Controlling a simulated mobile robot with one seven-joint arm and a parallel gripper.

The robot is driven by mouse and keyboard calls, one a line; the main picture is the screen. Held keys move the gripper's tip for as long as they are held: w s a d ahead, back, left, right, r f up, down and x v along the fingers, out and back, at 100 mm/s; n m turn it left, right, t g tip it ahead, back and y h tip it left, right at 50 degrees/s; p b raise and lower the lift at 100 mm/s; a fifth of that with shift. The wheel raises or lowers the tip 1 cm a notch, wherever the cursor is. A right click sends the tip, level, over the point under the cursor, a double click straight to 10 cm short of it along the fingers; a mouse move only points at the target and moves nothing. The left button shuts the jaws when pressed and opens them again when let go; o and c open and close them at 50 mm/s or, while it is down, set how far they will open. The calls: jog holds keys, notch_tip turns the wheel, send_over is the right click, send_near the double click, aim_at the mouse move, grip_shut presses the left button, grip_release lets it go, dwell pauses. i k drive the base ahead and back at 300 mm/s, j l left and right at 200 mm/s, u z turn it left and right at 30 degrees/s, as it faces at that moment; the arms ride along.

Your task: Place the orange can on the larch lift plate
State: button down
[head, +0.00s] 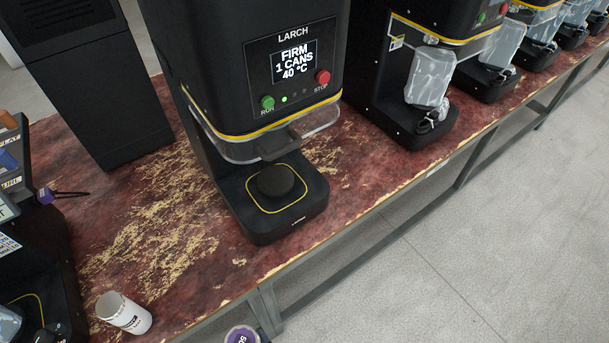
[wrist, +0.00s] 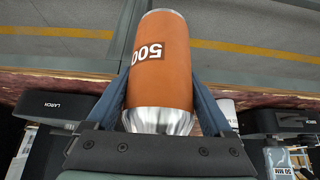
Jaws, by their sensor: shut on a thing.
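The orange can (wrist: 160,60), with a "500" label and a silver end, shows in the wrist view. My gripper (wrist: 163,98) is shut on it, with one blue-grey finger on each side. The can and gripper are not seen in the head view. The LARCH machine (head: 293,75) stands near the middle of the head view, its screen reading "FIRM 1 CANS 40 °C". Its lift plate (head: 276,181) is a round black disc inside a yellow outline on the base. The plate is bare. A black base marked LARCH (wrist: 65,107) shows left of the can in the wrist view.
A white cup-like container (head: 124,313) lies tilted at the table's front left. A purple round top (head: 242,335) shows at the bottom edge. A neighbouring machine (head: 425,75) with a bagged part stands to the right. A clear guard (head: 320,120) and dark bracket (head: 279,145) overhang the plate.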

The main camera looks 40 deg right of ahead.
aim_at(275, 179)
jog(key=l, duration=1.4)
